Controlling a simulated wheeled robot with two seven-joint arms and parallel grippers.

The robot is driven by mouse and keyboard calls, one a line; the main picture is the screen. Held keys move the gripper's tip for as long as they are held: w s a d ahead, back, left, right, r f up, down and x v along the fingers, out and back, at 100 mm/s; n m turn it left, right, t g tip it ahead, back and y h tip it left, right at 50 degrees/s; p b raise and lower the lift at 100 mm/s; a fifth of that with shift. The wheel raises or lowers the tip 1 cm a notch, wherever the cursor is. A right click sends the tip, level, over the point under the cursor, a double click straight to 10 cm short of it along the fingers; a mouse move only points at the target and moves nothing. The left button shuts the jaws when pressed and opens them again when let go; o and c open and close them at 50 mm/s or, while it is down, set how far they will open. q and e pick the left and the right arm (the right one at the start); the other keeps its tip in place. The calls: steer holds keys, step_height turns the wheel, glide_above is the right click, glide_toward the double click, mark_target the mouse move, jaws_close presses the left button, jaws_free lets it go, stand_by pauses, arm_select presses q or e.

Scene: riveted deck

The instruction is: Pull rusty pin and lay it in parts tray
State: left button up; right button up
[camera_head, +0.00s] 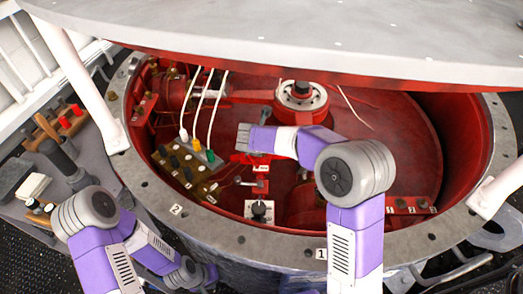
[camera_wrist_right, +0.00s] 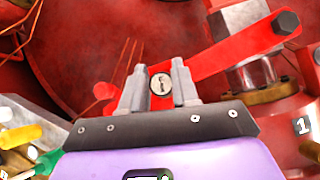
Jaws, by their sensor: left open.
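My right arm reaches into the open red drum (camera_head: 425,130), its wrist above the parts inside. My right gripper (camera_wrist_right: 160,78) shows in the right wrist view with its two grey fingers a small gap apart. A pale round slotted head (camera_wrist_right: 160,85) fills that gap; I cannot tell if the fingers grip it or if it lies beyond. A red lever arm (camera_wrist_right: 235,50) runs just behind the fingertips. I cannot pick out the rusty pin for certain. My left gripper (camera_head: 207,277) is open, low in front of the drum, partly hidden. No parts tray is clearly recognisable.
A grey lid (camera_head: 300,30) hangs over the drum on white struts (camera_head: 82,80). A grey side bench (camera_head: 90,165) at left holds tools and a white block (camera_head: 34,186).

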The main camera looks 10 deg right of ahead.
jaws_close()
steer(key=shift+r, duration=0.1)
steer(key=shift+r, duration=0.15)
steer(key=shift+r+p, duration=2.55)
steer(key=shift+p, duration=0.15)
